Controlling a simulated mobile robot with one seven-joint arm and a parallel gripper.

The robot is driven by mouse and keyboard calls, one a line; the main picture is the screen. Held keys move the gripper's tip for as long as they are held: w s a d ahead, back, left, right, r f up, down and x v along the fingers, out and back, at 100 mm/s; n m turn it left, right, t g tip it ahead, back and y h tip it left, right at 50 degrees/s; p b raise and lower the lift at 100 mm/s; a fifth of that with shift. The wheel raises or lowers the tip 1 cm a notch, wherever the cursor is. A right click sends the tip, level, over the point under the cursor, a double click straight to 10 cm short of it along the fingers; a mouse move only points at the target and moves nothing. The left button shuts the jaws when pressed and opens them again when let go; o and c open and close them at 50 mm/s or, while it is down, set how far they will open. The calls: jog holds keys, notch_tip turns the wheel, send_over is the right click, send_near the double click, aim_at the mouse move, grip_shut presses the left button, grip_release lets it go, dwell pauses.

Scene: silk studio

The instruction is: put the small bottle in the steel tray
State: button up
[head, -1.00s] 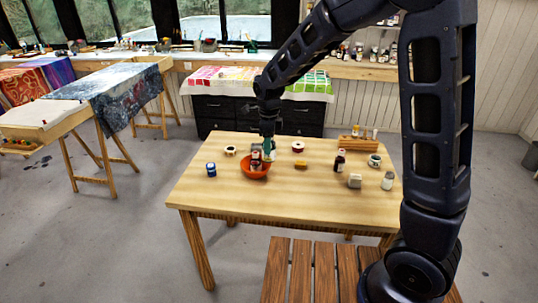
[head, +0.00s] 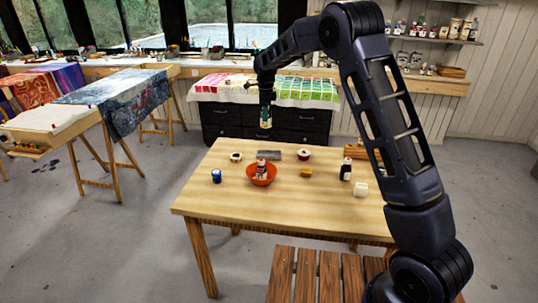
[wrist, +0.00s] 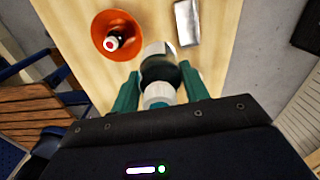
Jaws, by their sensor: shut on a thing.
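My gripper (head: 266,118) is shut on a small bottle (wrist: 160,72) with a white end and a dark middle band, held between teal fingers. In the head view it hangs in the air, above and behind the orange bowl. The steel tray (head: 269,154) is a small grey oblong near the table's back edge; it also shows in the wrist view (wrist: 187,24), to the right of the held bottle. The tray looks empty. The held bottle appears above the table, apart from the tray.
The orange bowl (head: 261,180) holds another, dark bottle (head: 262,167) with a pale label. On the wooden table (head: 225,200) are a blue jar (head: 216,176), a yellow block (head: 306,173), a dark bottle (head: 345,169) and a white block (head: 361,190). The table's front middle is clear.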

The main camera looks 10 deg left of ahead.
jog(key=w+f, duration=0.1)
jog(key=w, duration=0.7)
jog(key=shift+n, duration=0.3)
notch_tip(320, 180, down, 20)
jog(key=shift+w+r, duration=0.1)
jog(key=shift+w, duration=0.05)
jog(key=o, duration=1.1)
jog(key=shift+c, duration=0.2)
notch_tip(320, 180, up, 12)
